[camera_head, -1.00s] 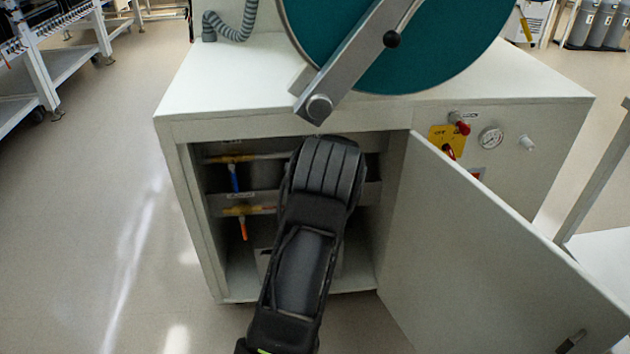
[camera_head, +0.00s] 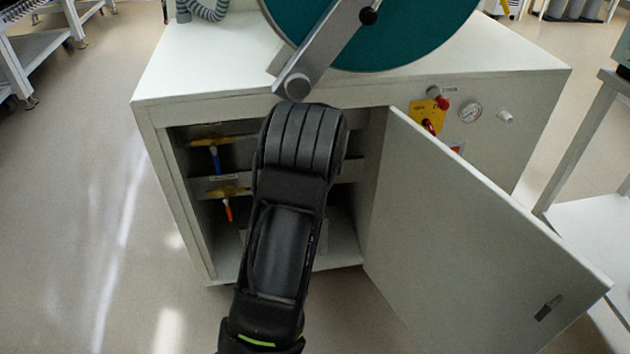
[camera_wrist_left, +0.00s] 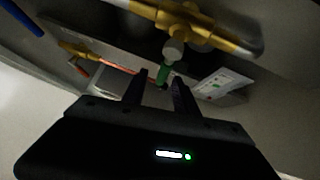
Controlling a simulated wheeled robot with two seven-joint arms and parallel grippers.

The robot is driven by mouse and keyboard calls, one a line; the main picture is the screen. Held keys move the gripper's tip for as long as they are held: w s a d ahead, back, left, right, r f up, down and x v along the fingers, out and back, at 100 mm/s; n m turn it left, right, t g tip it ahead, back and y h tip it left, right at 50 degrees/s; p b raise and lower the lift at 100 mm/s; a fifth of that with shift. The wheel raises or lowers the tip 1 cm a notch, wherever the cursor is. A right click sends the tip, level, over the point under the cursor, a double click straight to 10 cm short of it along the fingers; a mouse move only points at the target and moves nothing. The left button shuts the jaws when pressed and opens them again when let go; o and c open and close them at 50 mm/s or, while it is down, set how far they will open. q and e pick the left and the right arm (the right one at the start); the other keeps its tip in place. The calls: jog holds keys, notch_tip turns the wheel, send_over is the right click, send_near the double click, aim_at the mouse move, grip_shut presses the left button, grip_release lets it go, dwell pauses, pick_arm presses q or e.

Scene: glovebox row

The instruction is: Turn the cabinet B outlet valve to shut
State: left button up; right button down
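My left arm reaches into the open cabinet (camera_head: 152,130) in the head view and hides its own gripper and the right part of the interior. In the left wrist view my left gripper (camera_wrist_left: 161,92) is open, its two dark fingers apart. A valve with a green handle (camera_wrist_left: 163,74) on a yellow brass body (camera_wrist_left: 190,22) is just ahead; the handle's end lies between the fingertips in the picture. I cannot tell whether they touch. Left of my arm are valves with a blue handle (camera_head: 215,160) and an orange handle (camera_head: 228,210). The cabinet's letter is not readable. My right gripper is not in view.
The cabinet door (camera_head: 470,230) stands open to the right. A teal disc (camera_head: 400,35) with a metal bar (camera_head: 325,50) overhangs the top. A yellow tag (camera_head: 428,112) and a gauge (camera_head: 470,112) are on the front panel. Floor at left is clear.

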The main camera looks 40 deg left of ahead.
pick_arm(q)
jog(key=s+d, duration=0.4)
jog(key=d, duration=0.6)
jog(key=shift+s+d+b, duration=0.2)
jog(key=shift+d+b, duration=0.1)
jog(key=shift+d, duration=0.05)
jog(key=d+f+n+h, duration=0.3)
jog(key=d+f+n, duration=0.2)
jog(key=d, duration=0.4)
jog(key=s+d+f+n+h, duration=0.15)
jog(key=d+f+n, duration=0.3)
jog(key=d, duration=0.45)
jog(key=d+f+n+h, duration=0.4)
jog(key=d+f, duration=0.2)
jog(key=d, duration=0.2)
jog(key=s+d+f+n+g+h, duration=0.1)
jog(key=s+d+f+n+h, duration=0.1)
jog(key=s+d+f+n, duration=0.55)
jog(key=s+d+f+n+g+h, duration=0.2)
jog(key=s+d+f+n, duration=0.15)
jog(key=s+d, duration=0.75)
notch_tip(320, 180, up, 25)
jog(key=s+p, duration=0.1)
jog(key=p, duration=2.3)
jog(key=shift+f+p, duration=0.15)
jog(key=shift+p, duration=0.2)
